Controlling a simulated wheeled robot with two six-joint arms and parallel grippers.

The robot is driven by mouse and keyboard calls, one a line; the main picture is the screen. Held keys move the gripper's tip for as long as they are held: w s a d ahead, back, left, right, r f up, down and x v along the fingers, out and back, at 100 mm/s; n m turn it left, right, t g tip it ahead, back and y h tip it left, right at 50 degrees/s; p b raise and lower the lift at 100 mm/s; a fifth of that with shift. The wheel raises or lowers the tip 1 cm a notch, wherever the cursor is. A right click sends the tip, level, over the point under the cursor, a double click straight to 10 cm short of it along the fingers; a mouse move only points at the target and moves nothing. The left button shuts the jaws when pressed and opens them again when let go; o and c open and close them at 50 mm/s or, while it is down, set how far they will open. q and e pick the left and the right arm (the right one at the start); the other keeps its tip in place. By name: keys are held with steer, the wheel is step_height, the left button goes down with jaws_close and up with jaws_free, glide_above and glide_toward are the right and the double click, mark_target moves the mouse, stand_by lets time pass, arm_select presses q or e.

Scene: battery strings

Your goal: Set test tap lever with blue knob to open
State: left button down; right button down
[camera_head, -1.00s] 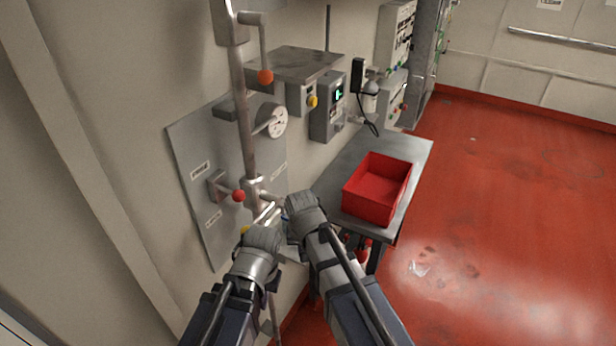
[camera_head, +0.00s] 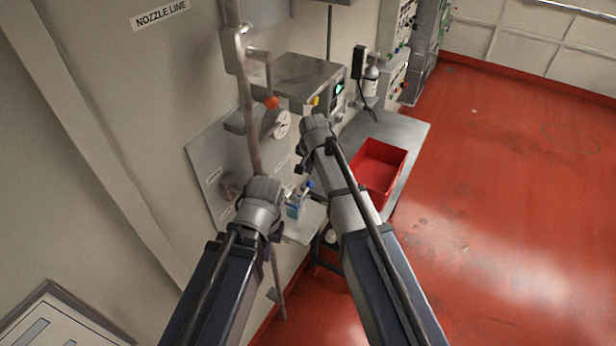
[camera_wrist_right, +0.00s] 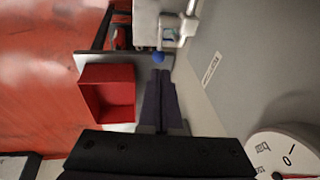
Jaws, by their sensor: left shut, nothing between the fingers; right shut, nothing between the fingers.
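The blue knob (camera_head: 310,184) sits on the test tap (camera_head: 296,205), low on the wall panel between my two arms. In the right wrist view the blue knob (camera_wrist_right: 158,57) is at the end of a lever beside the pale metal tap body (camera_wrist_right: 178,30). My right gripper (camera_wrist_right: 160,74) is shut and empty, its fingertips just short of the knob in that picture; whether they touch I cannot tell. My left gripper (camera_head: 262,196) is in front of the panel, left of the tap. Its fingertips are hidden behind its wrist, and nothing shows held.
A red bin (camera_head: 378,168) stands on a metal bench (camera_head: 412,130) right of my right arm. A vertical pipe (camera_head: 247,100), a lever with an orange-red knob (camera_head: 271,102) and a dial gauge (camera_head: 276,123) are above the tap. Open red floor (camera_head: 490,210) lies to the right.

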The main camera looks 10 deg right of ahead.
mark_target(308, 188)
steer(key=b+x, duration=1.3)
steer(key=x, duration=0.1)
steer(key=shift+r, duration=0.1)
steer(key=shift+w+d+f+g+y, duration=0.2)
steer(key=shift+w+f+g+y, duration=0.1)
steer(key=shift+w+g+y, duration=0.15)
steer(key=shift+d+f+b, duration=0.15)
steer(key=shift+f+b, duration=0.25)
steer(key=shift+r, duration=0.2)
